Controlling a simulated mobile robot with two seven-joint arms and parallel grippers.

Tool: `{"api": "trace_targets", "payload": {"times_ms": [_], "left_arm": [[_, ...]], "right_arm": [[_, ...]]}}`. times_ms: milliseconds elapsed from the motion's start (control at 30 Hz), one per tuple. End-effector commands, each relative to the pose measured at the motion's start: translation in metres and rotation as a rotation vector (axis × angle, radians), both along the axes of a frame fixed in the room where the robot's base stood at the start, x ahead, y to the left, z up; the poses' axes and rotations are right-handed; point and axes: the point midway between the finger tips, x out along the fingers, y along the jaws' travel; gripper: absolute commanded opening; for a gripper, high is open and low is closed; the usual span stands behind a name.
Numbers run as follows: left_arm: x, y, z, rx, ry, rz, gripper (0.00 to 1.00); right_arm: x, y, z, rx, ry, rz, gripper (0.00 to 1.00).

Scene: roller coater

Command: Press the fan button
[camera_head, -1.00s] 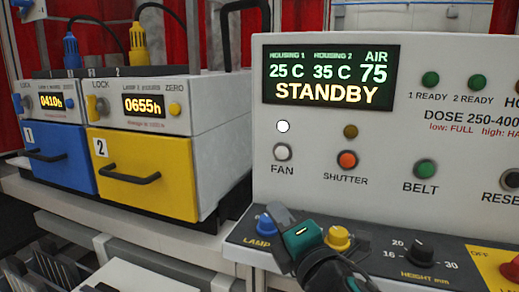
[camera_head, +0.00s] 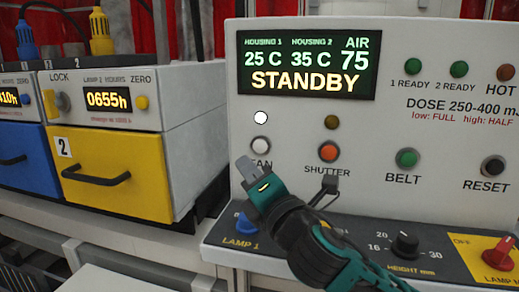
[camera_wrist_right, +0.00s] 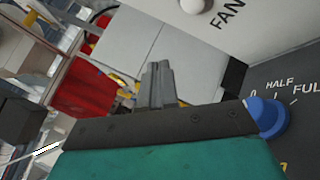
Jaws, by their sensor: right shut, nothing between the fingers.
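The fan button (camera_head: 260,146) is a round white-grey button on the grey control panel, above the FAN label. A white lamp (camera_head: 261,118) is lit above it. My right gripper (camera_head: 243,163) is just below the button and partly covers the FAN label; I cannot tell its depth gap to the panel. In the right wrist view the fingers (camera_wrist_right: 158,68) are shut together and empty. The fan button (camera_wrist_right: 193,5) shows there at the top edge, apart from the fingertips. My left gripper is not in view.
The orange shutter button (camera_head: 328,151) and green belt button (camera_head: 406,158) are to the right. The blue Lamp 1 knob (camera_head: 246,226) is below on the sloped console. A yellow housing drawer (camera_head: 120,175) with a black handle stands at the left.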

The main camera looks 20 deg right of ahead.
Motion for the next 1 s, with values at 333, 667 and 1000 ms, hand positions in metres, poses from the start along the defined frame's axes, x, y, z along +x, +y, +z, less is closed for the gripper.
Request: {"api": "trace_targets", "payload": {"times_ms": [333, 667, 1000], "left_arm": [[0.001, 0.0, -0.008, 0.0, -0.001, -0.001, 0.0], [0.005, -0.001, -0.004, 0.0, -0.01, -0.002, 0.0], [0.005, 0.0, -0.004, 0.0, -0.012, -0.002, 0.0]], "right_arm": [[0.04, -0.027, 0.0, -0.002, 0.001, -0.002, 0.0], [0.053, -0.036, 0.0, 0.0, 0.0, 0.0, 0.0], [0.053, -0.036, 0.0, 0.0, 0.0, 0.0, 0.0]]}}
